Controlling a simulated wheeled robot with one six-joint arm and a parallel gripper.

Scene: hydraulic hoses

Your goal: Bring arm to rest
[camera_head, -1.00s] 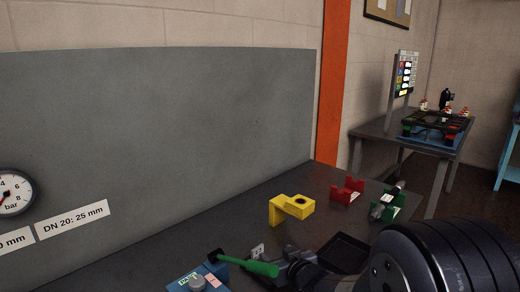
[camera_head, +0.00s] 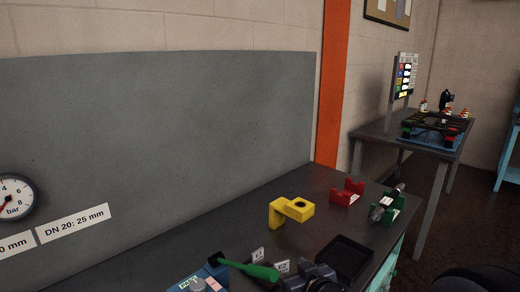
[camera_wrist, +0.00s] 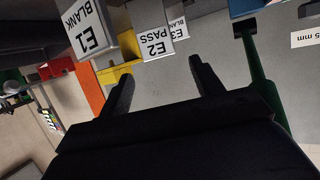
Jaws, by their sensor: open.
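My gripper (camera_wrist: 160,68) shows in the wrist view with its two dark fingers spread apart and nothing between them. In the head view, a dark rounded part of my arm shows at the bottom right corner. Whether the dark shape at the bottom middle belongs to my arm, I cannot tell.
On the bench stand a yellow bracket (camera_head: 291,211), a red holder (camera_head: 347,193), a green holder (camera_head: 388,208) with a metal fitting, and an empty black tray (camera_head: 344,258). A green-handled tool (camera_head: 248,268) lies at front. A second table (camera_head: 372,137) stands back right.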

